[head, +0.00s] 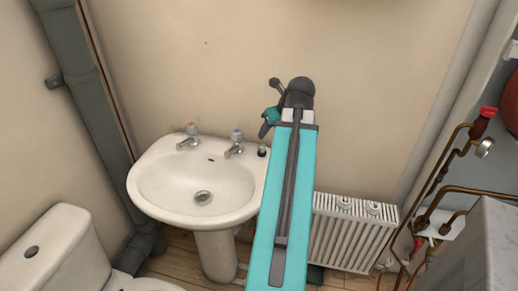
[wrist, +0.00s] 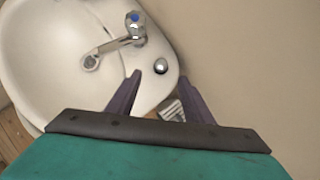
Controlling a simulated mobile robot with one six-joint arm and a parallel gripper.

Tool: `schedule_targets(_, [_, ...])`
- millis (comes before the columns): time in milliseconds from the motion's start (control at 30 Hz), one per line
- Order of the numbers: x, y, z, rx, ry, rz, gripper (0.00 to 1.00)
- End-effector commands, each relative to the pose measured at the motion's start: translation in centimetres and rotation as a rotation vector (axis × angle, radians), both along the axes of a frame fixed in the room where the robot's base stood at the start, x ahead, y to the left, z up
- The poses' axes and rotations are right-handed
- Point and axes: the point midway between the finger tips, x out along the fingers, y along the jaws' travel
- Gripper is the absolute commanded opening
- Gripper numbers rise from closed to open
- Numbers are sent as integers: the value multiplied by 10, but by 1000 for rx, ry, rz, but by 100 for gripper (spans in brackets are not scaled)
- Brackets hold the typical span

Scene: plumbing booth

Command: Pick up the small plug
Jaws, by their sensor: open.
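The small plug (head: 262,150) sits on the back right corner of the white basin's rim, right of the tap with the blue top. In the wrist view the plug (wrist: 161,67) is a small round piece with a shiny grey top and a dark edge. My gripper (wrist: 159,78) is open and empty. Its two dark fingers point toward the plug, which appears between and just beyond the fingertips. In the head view my gripper (head: 264,131) is small, partly behind my arm, and appears above the plug. The exact gap between them cannot be told.
The basin (head: 150,184) has a blue-topped tap (head: 235,146) close left of the plug and a red-topped tap (head: 190,137) farther left. The wall (head: 380,90) is close behind. A radiator (head: 350,232) is low at right, copper pipes (head: 440,190) farther right, a toilet (head: 60,250) at left.

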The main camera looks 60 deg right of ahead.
Motion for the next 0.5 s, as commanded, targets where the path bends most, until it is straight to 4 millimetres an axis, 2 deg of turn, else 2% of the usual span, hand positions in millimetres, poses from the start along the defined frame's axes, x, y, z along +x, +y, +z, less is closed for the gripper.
schedule_targets(500, [-9, -9, -4, 0, -1, -21, 47])
